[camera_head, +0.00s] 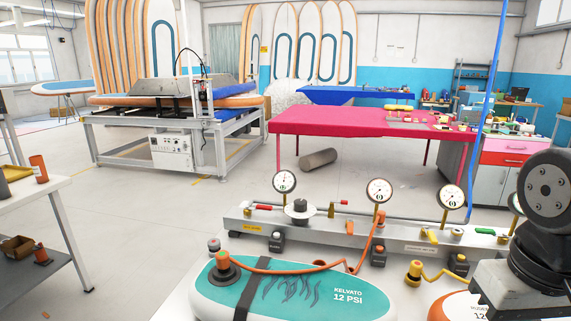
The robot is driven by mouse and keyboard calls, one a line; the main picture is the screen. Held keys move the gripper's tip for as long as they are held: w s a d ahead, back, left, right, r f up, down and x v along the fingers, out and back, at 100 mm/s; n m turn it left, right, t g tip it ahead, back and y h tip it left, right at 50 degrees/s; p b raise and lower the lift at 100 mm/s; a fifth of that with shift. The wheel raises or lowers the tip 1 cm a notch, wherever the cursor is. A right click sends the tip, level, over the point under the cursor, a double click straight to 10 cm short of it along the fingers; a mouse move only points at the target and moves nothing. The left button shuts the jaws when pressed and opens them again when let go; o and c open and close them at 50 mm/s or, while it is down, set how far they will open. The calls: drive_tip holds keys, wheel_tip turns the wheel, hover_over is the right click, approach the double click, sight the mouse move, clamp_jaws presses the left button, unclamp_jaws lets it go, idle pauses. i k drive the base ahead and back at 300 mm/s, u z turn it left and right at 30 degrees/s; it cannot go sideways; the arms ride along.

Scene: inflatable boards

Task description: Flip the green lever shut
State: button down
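A small green lever (485,231) sits on the right part of the long metal rail (330,232), close to the right edge of the view. It looks about level, lying along the rail; its exact setting is too small to tell. Dark links of my arm fill the lower right, just right of the lever. My gripper's fingers are not in view, so I cannot see whether they are open or shut.
A teal board (300,294) with an orange hose (290,270) lies in front. A pink table (350,121) stands behind.

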sight(491, 231)
drive_tip(key=z, duration=1.05)
